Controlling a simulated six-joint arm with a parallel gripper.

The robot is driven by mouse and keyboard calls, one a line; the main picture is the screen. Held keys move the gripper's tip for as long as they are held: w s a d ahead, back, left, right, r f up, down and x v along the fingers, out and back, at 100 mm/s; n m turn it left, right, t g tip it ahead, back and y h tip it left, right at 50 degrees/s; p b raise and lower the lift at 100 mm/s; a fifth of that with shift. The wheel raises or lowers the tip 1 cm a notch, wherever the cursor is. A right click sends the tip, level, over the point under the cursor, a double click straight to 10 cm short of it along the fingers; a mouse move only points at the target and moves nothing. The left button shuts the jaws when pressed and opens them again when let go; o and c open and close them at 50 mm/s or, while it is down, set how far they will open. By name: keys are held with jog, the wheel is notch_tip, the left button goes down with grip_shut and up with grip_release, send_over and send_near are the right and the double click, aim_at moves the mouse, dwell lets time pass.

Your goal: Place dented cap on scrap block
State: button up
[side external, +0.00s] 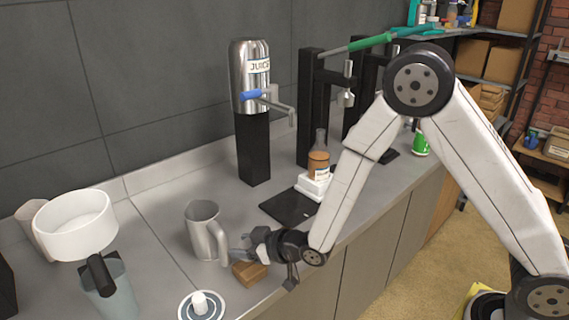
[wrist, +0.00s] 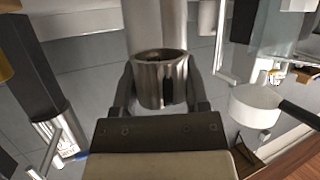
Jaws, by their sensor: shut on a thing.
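My gripper (wrist: 162,77) is shut on a short metal cup-like piece (wrist: 150,88), which appears to be the dented cap. Its dark open rim and a dark upright mark on its side show between the two fingers in the wrist view. In the side view my gripper (side external: 246,245) is low over the counter, beside the metal pitcher. A small brown block (side external: 250,273), likely the scrap block, sits just below the fingers. The cap is too small to make out clearly there, and I cannot tell whether it touches the block.
The metal pitcher (side external: 203,232) stands close left of my gripper, its handle toward me. The juice dispenser (side external: 250,80) and a bottle (side external: 318,158) on a white stand are behind.

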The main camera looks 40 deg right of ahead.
aim_at(247, 265)
jog(key=shift+f, duration=1.75)
jog(key=shift+f, duration=0.1)
jog(key=o, duration=1.2)
jog(key=shift+s+r, duration=0.15)
jog(key=shift+r, duration=0.05)
jog(key=shift+v, duration=3.6)
